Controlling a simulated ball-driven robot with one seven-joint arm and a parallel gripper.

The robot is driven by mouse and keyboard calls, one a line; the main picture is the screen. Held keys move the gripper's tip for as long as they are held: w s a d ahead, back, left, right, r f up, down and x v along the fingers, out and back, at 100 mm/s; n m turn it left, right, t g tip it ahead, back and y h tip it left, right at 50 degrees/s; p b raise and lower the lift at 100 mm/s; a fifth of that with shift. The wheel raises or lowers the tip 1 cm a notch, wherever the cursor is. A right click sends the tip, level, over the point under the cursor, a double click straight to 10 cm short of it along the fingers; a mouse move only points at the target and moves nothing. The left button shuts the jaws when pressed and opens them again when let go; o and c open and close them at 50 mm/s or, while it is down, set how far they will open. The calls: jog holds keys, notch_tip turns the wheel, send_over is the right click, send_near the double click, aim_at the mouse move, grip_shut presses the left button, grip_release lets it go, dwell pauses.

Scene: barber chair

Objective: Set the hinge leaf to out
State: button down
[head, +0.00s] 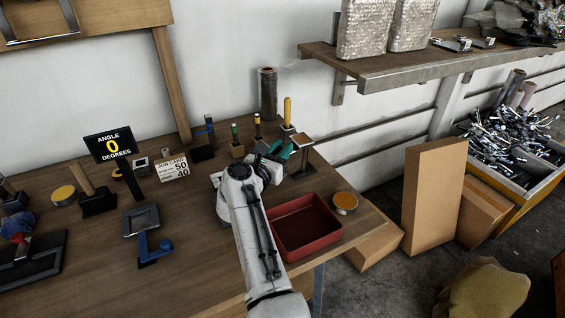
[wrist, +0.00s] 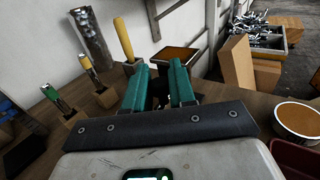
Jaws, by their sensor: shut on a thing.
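My gripper (head: 276,152) is over the back right of the workbench, with its teal fingers close together. In the wrist view, the fingers (wrist: 160,82) are shut on a small dark part (wrist: 160,92), mostly hidden between them. I cannot tell whether that part is the hinge leaf. A sign (head: 110,145) reads "ANGLE 0 DEGREES". A job card (head: 172,168) shows 50 and 40, its small print unreadable. A stand with a brown square top (head: 302,139) is just right of my gripper; the top also shows beyond the fingers in the wrist view (wrist: 178,58).
A red tray (head: 305,226) and a round brown-topped tin (head: 344,202) are at the bench's right end. A yellow-handled tool (head: 287,112) stands behind my gripper, near a dark cylinder (head: 267,94).

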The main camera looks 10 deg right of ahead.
jog(key=shift+w+d+r+m+g+h+b, duration=0.15)
jog(key=shift+r+m+g+h+b, duration=0.2)
jog(key=shift+b, duration=0.25)
jog(key=shift+f, duration=0.1)
jog(key=c, duration=1.1)
grip_release()
jog(key=shift+f, duration=0.1)
jog(key=shift+o, duration=0.2)
jog(key=shift+s+a+f, duration=0.1)
jog(key=shift+s+a, duration=0.35)
jog(key=shift+a, duration=0.05)
jog(key=v, duration=0.9)
jog(key=shift+s+a, duration=0.15)
jog(key=shift+s, duration=0.15)
jog(key=shift+a, duration=0.1)
